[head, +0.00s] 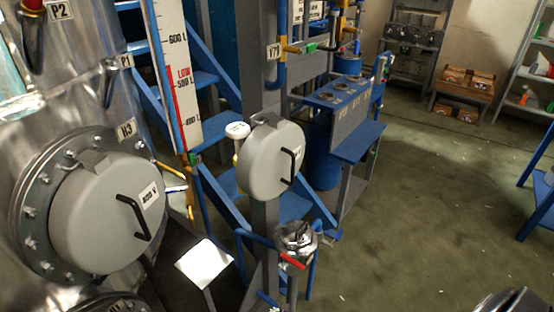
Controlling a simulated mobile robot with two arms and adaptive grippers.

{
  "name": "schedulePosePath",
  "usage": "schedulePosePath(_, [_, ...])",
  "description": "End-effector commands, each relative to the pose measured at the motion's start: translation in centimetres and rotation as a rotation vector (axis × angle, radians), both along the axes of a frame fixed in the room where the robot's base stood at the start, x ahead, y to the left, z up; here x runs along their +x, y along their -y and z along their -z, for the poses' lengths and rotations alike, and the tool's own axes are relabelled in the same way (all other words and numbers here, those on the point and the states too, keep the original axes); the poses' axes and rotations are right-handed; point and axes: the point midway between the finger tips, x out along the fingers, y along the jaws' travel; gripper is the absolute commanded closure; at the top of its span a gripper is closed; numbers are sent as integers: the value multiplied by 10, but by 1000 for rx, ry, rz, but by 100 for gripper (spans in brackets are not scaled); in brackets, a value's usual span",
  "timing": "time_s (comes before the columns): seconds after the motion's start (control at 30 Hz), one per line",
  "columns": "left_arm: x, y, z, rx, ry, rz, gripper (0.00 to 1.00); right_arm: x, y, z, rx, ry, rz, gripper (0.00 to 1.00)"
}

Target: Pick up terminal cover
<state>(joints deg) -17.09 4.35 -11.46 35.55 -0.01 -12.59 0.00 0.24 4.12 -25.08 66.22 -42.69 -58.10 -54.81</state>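Two round grey covers with black bar handles show in the head view; I cannot tell for sure which is the terminal cover. The larger cover (95,215), with a white label reading about "400 V", sits on the bolted round flange (31,213) of the steel vessel at the left. The smaller cover (262,160), also labelled, is at the grey upright post in the middle. Neither has a gripper on it. My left gripper is not in view. A black and silver part, likely of my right gripper (512,301), is cut off by the bottom right edge; its fingers cannot be made out.
A steel can-like fitting with a red lever (292,262) and a tilted white plate (203,263) stand low in front of the post. Blue stairs (205,80) and a blue bench (350,140) are behind. The floor (420,210) at the right is clear.

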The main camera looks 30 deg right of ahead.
Motion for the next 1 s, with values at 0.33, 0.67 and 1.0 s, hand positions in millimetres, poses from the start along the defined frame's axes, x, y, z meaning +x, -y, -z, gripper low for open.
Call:
schedulePosePath(0.33, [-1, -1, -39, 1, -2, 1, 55, 103, -2, -336, -805, 104, -118, 77])
schedulePosePath(0.67, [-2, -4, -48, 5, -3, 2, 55, 94, 9, -420, -975, 83, -18, 77])
schedulePosePath(1.0, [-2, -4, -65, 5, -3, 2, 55, 132, 73, -420, -974, 82, -18, 77])
